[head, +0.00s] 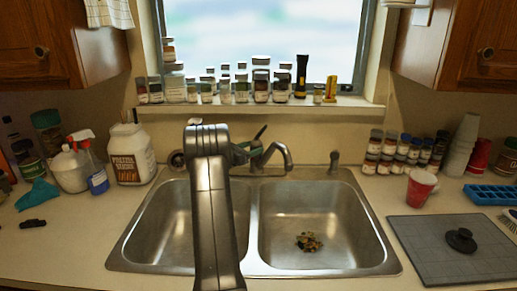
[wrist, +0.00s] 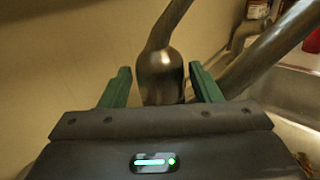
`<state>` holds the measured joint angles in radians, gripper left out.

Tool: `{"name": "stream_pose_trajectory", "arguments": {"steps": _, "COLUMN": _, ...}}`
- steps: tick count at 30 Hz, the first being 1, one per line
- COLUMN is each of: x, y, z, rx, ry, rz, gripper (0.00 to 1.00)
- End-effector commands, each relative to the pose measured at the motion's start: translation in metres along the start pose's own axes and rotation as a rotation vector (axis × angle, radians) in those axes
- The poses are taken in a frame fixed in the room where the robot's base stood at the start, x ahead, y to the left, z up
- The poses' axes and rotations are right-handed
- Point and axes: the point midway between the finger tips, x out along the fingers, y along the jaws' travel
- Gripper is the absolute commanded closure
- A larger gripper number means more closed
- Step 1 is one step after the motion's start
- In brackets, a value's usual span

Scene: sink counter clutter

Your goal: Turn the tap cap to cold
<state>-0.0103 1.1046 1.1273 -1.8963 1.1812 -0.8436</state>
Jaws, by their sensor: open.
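The metal tap (head: 284,153) stands at the back of the double sink, with its curved spout right of my arm. In the wrist view the tap cap (wrist: 161,78) is a rounded metal body, with a lever (wrist: 168,25) rising from it and leaning right. My gripper (wrist: 159,70) is open, with one green finger on each side of the cap. A gap shows at the left; contact at the right is unclear. In the head view my arm hides part of the tap and most of the gripper.
The spout (wrist: 265,55) runs close beside the right finger. The double sink (head: 250,225) has food scraps (head: 308,241) in its right bowl. Jars line the windowsill (head: 260,106). A large white tub (head: 131,154) stands left, and a red cup (head: 420,187) right.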

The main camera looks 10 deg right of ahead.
Motion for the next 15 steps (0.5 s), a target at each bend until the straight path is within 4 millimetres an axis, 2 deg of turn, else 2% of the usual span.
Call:
{"name": "stream_pose_trajectory", "arguments": {"steps": 1, "x": -0.014, "y": 0.001, "z": -0.003, "rx": -0.001, "ry": 0.0, "rz": 0.005, "gripper": 0.43}}
{"name": "stream_pose_trajectory", "arguments": {"steps": 6, "x": -0.053, "y": 0.001, "z": -0.002, "rx": -0.001, "ry": 0.0, "rz": 0.005, "gripper": 0.43}}
{"name": "stream_pose_trajectory", "arguments": {"steps": 12, "x": -0.084, "y": 0.001, "z": -0.001, "rx": 0.0, "ry": 0.0, "rz": 0.004, "gripper": 0.43}}
{"name": "stream_pose_trajectory", "arguments": {"steps": 15, "x": -0.091, "y": 0.0, "z": -0.001, "rx": -0.001, "ry": 0.0, "rz": 0.002, "gripper": 0.43}}
